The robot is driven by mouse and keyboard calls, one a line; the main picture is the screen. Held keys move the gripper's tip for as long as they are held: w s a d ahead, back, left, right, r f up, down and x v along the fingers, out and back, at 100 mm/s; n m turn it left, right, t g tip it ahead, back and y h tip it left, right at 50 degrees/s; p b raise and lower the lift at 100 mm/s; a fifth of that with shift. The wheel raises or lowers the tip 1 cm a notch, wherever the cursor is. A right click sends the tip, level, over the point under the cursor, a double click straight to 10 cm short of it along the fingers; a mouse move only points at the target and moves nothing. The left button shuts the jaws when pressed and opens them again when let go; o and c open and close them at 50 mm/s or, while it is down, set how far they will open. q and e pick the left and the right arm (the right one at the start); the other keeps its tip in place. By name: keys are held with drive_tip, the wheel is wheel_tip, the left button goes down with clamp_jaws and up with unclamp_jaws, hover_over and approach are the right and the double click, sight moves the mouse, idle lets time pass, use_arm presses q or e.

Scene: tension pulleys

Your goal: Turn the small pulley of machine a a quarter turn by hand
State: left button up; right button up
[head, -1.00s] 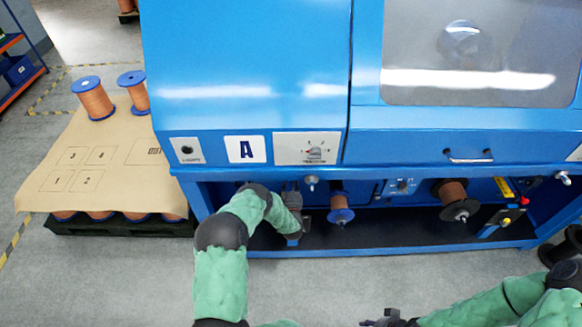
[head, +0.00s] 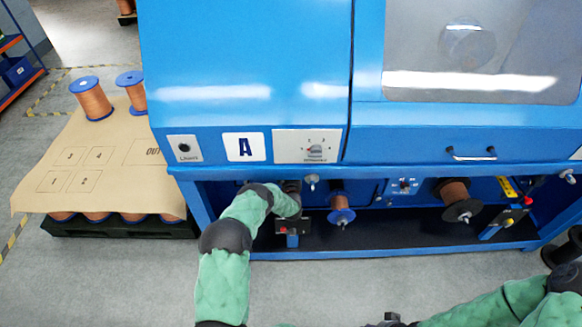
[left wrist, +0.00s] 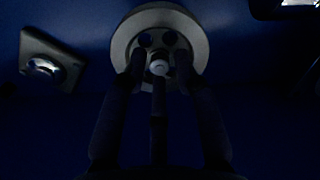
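A round grey pulley (left wrist: 165,22) with dark holes and a pale hub shows at the top middle of the left wrist view. My right gripper (head: 390,319) is barely visible at the bottom edge.
In the recess, copper spools (head: 339,205) and (head: 455,195) stand right of my left arm. A dark bracket (head: 292,227) with a red part sits beside it. The cabinet's lower front overhangs the recess. A square fitting (left wrist: 50,62) lies left of the pulley.

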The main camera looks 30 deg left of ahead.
use_arm(q)
clamp_jaws()
drive_tip(key=shift+m, duration=0.3)
drive_tip(key=m+b, duration=0.6)
drive_tip(key=m, duration=1.8)
drive_tip(key=shift+w+d+b, duration=0.1)
drive_tip(key=shift+b, duration=0.3)
